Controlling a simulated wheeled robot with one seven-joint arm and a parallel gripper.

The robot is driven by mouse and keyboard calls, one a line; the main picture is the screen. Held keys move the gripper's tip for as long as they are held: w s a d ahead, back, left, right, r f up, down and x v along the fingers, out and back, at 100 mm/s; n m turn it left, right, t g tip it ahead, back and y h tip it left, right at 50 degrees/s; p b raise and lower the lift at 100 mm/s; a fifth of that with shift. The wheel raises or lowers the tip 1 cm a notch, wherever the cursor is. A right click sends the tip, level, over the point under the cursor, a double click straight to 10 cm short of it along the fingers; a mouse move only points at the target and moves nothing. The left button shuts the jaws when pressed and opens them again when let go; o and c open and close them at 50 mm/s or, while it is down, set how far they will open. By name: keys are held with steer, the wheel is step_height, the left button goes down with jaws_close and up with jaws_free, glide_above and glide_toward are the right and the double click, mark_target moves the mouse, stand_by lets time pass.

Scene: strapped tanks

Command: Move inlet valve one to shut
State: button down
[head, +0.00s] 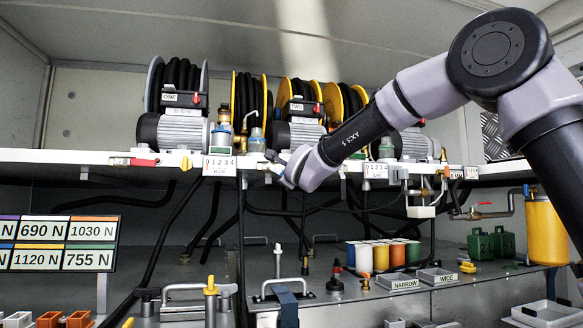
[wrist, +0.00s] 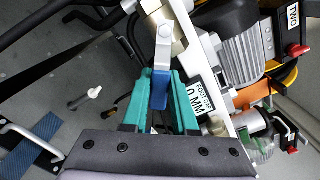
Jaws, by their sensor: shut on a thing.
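My gripper (wrist: 160,98) has its teal fingers closed on the blue grip of a valve lever (wrist: 161,88), with a pale metal hub (wrist: 165,35) above it on a brass fitting. In the head view my gripper (head: 274,165) is at the shelf's front edge, below the middle motor, and the wrist hides most of the lever. I cannot read a label naming this valve as inlet one. Another valve with a red lever (head: 140,162) sits at the left of the shelf edge, its lever lying level. The reel labelled ONE (head: 180,84) is at the left.
The reel labelled TWO (head: 300,95) stands behind my gripper. A white counter (head: 219,166) hangs just left of it. Black hoses droop below the shelf (head: 70,156). Coloured canisters (head: 382,255) stand on the lower bench.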

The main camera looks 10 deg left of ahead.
steer(key=shift+f, duration=0.1)
steer(key=shift+s+a+f+m, duration=0.1)
steer(key=shift+a+f+m, duration=0.2)
steer(key=shift+m, duration=0.7)
steer(key=shift+s+a+f+m, duration=0.2)
steer(key=shift+a+f+m, duration=0.05)
steer(key=shift+m, duration=0.55)
steer(key=m, duration=0.1)
steer(key=a+m, duration=0.1)
steer(key=m, duration=0.1)
steer(key=shift+s+a+f+m, duration=0.2)
steer(key=shift+s+f+m, duration=0.1)
steer(key=shift+f, duration=0.1)
steer(key=m, duration=0.1)
steer(key=a+m, duration=0.1)
steer(key=m, duration=0.1)
steer(key=shift+s+a+f, duration=0.1)
steer(key=shift+s+a, duration=0.05)
steer(key=shift+s, duration=0.2)
steer(key=c, duration=0.6)
jaws_free()
